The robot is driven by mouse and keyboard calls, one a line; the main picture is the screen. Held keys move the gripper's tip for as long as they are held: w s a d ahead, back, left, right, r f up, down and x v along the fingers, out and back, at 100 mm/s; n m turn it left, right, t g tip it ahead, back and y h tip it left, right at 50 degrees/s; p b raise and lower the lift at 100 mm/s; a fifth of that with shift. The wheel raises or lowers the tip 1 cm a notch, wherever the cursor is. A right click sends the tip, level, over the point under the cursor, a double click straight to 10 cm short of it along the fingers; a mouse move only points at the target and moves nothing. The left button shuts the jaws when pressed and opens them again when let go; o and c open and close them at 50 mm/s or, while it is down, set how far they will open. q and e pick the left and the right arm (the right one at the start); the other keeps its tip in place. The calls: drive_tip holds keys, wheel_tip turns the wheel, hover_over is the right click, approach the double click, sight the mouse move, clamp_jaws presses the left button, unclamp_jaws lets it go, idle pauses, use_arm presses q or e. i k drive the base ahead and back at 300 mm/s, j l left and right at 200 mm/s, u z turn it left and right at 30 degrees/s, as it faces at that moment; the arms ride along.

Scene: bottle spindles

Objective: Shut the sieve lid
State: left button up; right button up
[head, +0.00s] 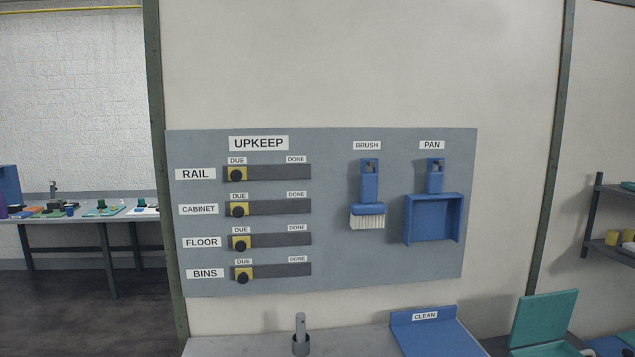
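A teal box (548,349) at the bottom right edge of the view has a teal lid (541,318) standing raised at its back. I see no label on it, so I cannot tell whether this is the sieve. Its lower part is cut off by the bottom of the frame. Neither of my grippers is in view.
A grey counter (250,347) holds an upright grey spindle (300,334) and a blue tray labelled CLEAN (437,340). An UPKEEP board (335,215) with sliders, brush (368,195) and dustpan (433,215) hangs behind. A shelf (606,247) stands right, a cluttered table (85,219) left.

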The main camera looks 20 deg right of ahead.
sight(546, 316)
drive_tip(key=z, duration=2.05)
drive_tip(key=i+l+u, duration=0.1)
drive_tip(key=i+l, duration=0.55)
drive_tip(key=i+l+u, duration=0.15)
drive_tip(key=i+l, duration=0.5)
drive_tip(key=l, duration=0.1)
